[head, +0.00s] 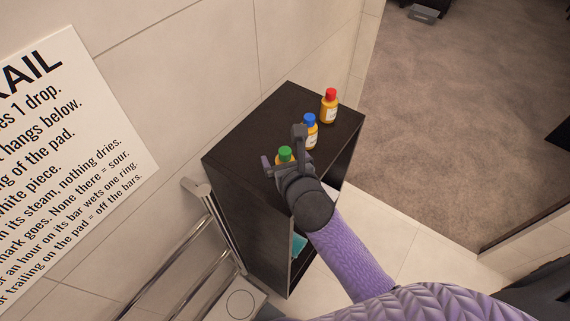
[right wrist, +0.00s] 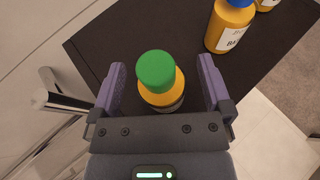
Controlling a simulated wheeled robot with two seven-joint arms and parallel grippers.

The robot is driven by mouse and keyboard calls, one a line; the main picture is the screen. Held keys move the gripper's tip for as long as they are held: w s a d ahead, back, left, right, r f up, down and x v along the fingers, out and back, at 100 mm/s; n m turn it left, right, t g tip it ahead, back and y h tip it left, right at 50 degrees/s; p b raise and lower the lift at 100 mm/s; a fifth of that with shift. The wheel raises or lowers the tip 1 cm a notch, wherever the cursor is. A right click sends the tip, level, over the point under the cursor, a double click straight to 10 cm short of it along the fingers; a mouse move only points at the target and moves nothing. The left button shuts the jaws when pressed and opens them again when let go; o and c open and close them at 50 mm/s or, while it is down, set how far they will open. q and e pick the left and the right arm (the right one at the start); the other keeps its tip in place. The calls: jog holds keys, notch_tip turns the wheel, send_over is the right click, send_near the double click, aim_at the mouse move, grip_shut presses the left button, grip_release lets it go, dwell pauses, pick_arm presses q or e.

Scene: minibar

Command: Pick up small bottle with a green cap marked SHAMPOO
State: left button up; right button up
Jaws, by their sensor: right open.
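The small orange bottle with a green cap (head: 285,154) stands upright on top of the dark cabinet (head: 240,135). My right gripper covers most of it in the head view, and its label cannot be read. In the right wrist view the green-capped bottle (right wrist: 157,78) is between the two fingers of my right gripper (right wrist: 163,88), with a gap on each side. The right gripper is open and holds nothing. My left gripper is not in view.
A blue-capped bottle (head: 310,128) and a red-capped bottle (head: 330,105) stand farther along the cabinet top. A towel rail (head: 190,250) is beside the cabinet at the left. A wall sign (head: 70,130) hangs at the left.

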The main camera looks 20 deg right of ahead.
jog(key=shift+s, duration=0.1)
jog(key=shift+w, duration=0.2)
jog(key=c, duration=0.7)
grip_shut()
